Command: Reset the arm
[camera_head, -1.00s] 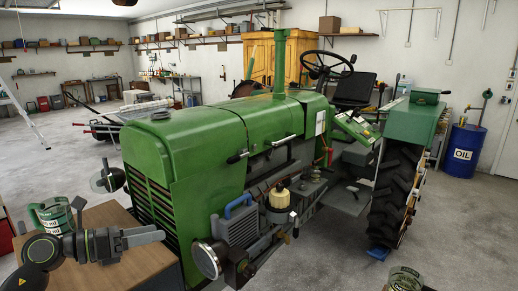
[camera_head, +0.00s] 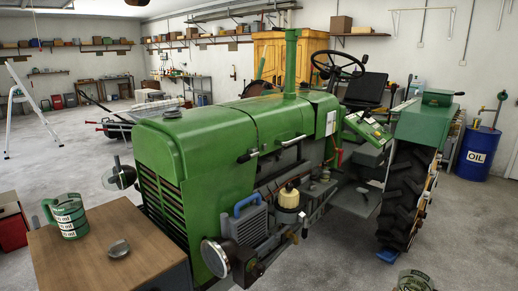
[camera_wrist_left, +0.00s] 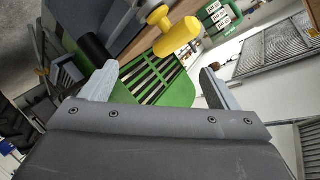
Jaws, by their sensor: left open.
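My left gripper (camera_wrist_left: 158,78) shows in the left wrist view with its two grey fingers wide apart and nothing between their tips. The green tractor's slatted grille (camera_wrist_left: 160,72) shows behind the fingers. A yellow object (camera_wrist_left: 178,38) lies beyond the gap, and I cannot tell what it is. Neither arm shows in the head view. There the green tractor (camera_head: 220,135) stands in the middle, front end toward me. My right gripper is not in view.
A wooden-topped cabinet (camera_head: 90,268) at the near left bears a green can (camera_head: 68,217) and a small grey dish (camera_head: 118,249). A red box (camera_head: 12,228) stands beside it. A blue oil drum (camera_head: 478,153) stands at the right. Open floor (camera_head: 60,168) lies at the back left.

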